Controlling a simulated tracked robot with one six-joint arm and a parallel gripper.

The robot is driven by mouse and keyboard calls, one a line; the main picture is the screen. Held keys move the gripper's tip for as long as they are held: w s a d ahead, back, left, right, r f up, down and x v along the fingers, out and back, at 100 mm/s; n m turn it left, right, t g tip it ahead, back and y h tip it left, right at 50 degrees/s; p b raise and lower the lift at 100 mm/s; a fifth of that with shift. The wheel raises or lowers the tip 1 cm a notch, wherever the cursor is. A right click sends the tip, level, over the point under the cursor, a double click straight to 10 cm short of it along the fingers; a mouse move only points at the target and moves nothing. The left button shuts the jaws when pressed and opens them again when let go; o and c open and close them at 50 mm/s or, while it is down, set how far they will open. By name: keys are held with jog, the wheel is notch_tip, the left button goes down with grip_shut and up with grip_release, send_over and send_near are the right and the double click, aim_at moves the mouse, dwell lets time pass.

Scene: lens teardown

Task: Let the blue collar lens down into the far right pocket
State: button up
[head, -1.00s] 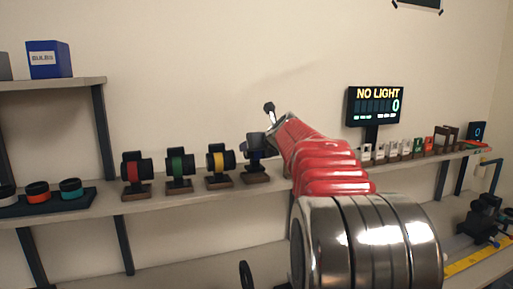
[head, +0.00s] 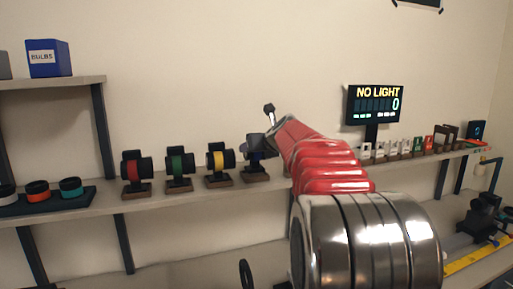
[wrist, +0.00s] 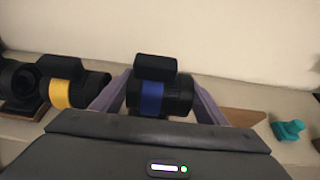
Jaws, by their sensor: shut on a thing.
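The blue collar lens (wrist: 151,98) is a black barrel with a blue band and a black block on top. My gripper (wrist: 155,95) is shut on it, with a purple-grey finger on each side. In the head view the lens (head: 256,147) is partly hidden by my red arm. It shows directly above the rightmost wooden stand (head: 256,174) of the row. Whether it touches that stand cannot be told. I cannot make out a pocket under the lens; the gripper body covers its underside in the wrist view.
Yellow (head: 217,160), green (head: 178,165) and red (head: 133,169) collar lenses stand to the left on wooden stands. The yellow one is close to my left finger. A teal piece (wrist: 288,129) lies to the right. A NO LIGHT display (head: 375,106) stands farther right.

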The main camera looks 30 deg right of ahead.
jog(key=shift+f, duration=0.9)
dwell(0.9)
jog(key=o, duration=1.6)
jog(key=shift+f, duration=0.15)
jog(key=v, duration=1.3)
jog(key=shift+s+a, duration=0.15)
jog(key=shift+s, duration=0.2)
